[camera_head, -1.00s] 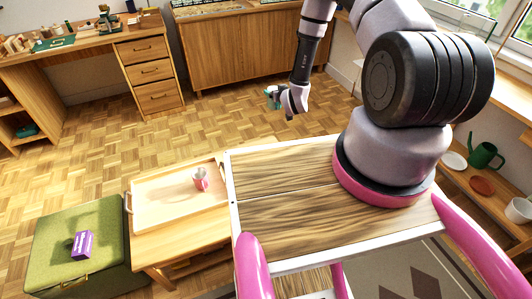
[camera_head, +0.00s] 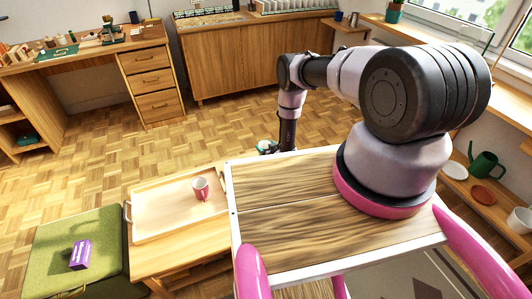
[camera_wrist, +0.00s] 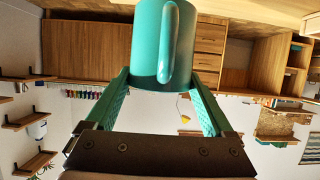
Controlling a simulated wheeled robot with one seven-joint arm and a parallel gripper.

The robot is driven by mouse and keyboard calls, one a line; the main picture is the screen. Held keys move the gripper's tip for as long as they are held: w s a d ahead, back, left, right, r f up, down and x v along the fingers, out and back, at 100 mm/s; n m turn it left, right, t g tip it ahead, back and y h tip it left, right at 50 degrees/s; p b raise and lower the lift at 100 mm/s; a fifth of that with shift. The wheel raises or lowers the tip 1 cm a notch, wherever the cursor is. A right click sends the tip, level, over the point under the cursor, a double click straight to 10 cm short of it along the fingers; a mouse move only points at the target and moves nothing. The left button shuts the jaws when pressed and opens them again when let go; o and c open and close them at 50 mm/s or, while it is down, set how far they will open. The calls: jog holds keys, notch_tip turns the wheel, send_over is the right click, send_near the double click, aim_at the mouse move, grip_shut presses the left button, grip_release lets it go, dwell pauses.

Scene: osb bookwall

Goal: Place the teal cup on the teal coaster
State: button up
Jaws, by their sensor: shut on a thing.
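The teal cup (camera_wrist: 150,45) is large in the wrist view, between the two teal fingers of my gripper (camera_wrist: 160,82). The fingers are shut on it, and its handle faces the wrist camera. In the wrist view the room appears upside down. In the head view my gripper (camera_head: 272,147) hangs just beyond the far edge of the wood-topped surface, partly hidden by that edge. Only a small teal part of the cup (camera_head: 264,146) shows there. I cannot make out a teal coaster in either view.
A wooden tray (camera_head: 150,217) holding a pink cup (camera_head: 201,189) is on a low table at left. A green stool (camera_head: 50,245) bears a purple box (camera_head: 80,254). A green watering can (camera_head: 484,165) and saucers stand on the right shelf. Open parquet lies beyond.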

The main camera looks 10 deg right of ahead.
jog(key=shift+f, duration=1.65)
jog(key=shift+f, duration=0.1)
jog(key=o, duration=1.4)
jog(key=shift+c, duration=0.2)
